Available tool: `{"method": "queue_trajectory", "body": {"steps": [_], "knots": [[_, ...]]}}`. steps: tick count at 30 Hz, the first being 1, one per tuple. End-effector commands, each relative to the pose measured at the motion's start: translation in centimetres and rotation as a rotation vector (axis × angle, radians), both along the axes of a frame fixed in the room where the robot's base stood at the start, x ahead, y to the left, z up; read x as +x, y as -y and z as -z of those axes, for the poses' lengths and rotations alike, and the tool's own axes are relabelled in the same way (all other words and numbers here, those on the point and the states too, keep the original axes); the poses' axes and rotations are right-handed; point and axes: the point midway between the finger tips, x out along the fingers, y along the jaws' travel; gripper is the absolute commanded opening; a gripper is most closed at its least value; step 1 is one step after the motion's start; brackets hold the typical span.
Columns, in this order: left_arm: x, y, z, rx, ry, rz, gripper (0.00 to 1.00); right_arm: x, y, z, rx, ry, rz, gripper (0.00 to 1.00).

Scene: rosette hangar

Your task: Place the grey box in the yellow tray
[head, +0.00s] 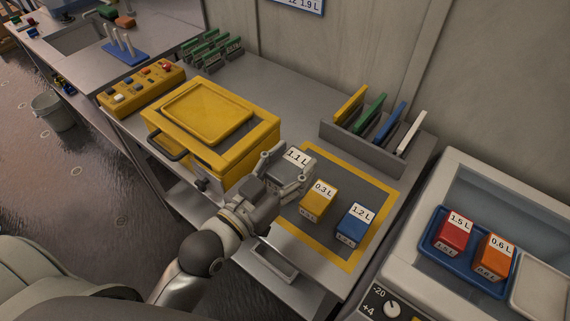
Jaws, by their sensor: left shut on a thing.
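The grey box (297,158), with a white 1.1 L label on top, is at the back left corner of the yellow-bordered mat on the table. My left gripper (288,170) is shut on it, and the fingers hide much of its sides. I cannot tell whether the box touches the mat or is slightly raised. The yellow tray (207,112) lies on top of a yellow case to the left of the gripper and looks empty. My right gripper is not in view.
A yellow 0.3 L box (318,202) and a blue 1.2 L box (355,226) stand on the mat (375,195) close to the gripper. A grey rack (360,148) with coloured panels is behind. A blue tray (478,282) at right holds red and orange boxes.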

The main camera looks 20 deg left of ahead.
Motion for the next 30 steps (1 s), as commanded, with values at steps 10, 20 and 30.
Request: {"method": "queue_trajectory", "body": {"steps": [10, 20, 30], "knots": [[6.2, -2.9, 4.6, 0.001, 0.003, 0.0, 0.25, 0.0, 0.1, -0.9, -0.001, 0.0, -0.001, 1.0], [8.0, -3.7, 7.0, 0.0, 0.004, 0.0, 0.25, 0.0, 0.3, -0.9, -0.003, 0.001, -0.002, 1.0], [8.5, -4.0, 10.0, -0.001, 0.004, -0.001, 0.25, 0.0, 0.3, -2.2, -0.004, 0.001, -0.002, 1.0]]}}
